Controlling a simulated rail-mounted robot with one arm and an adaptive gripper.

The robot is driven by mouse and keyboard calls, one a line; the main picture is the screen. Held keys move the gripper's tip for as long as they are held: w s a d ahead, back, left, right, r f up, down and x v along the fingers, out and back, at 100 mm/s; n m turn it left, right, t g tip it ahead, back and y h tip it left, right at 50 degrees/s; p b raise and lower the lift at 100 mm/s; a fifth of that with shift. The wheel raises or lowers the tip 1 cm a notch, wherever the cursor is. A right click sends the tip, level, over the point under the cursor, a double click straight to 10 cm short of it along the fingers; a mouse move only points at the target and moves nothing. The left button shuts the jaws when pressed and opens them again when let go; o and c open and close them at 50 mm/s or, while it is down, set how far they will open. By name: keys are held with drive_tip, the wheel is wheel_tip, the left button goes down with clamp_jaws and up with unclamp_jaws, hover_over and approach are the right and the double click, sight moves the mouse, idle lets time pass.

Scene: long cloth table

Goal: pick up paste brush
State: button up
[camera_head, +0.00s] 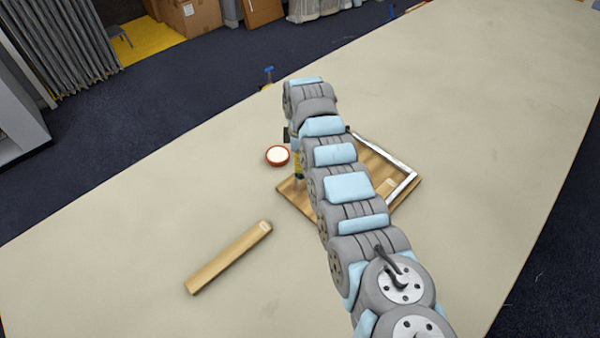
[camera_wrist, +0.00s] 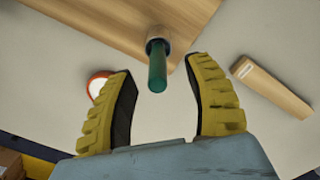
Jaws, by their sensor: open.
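A green handle (camera_wrist: 157,68), seen nearly end-on with a grey collar at its base, appears to be the paste brush. It stands at the near corner of the wooden board (camera_wrist: 115,32) in the wrist view. My gripper (camera_wrist: 162,75) is open, with its yellow ridged fingers either side of the handle in the picture. Neither finger visibly touches it, and the remaining depth is unclear. In the head view, my arm hides most of the gripper and brush area by the left corner of the board (camera_head: 292,198).
A shallow red-rimmed white dish (camera_head: 278,156) sits just left of the board. A light wooden bar (camera_head: 228,258) lies lower left. A white frame piece (camera_head: 402,188) lies on the board's right side.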

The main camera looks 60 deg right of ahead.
drive_tip(key=shift+w+f, duration=0.15)
drive_tip(key=shift+f, duration=1.45)
drive_tip(key=shift+d, duration=0.1)
clamp_jaws()
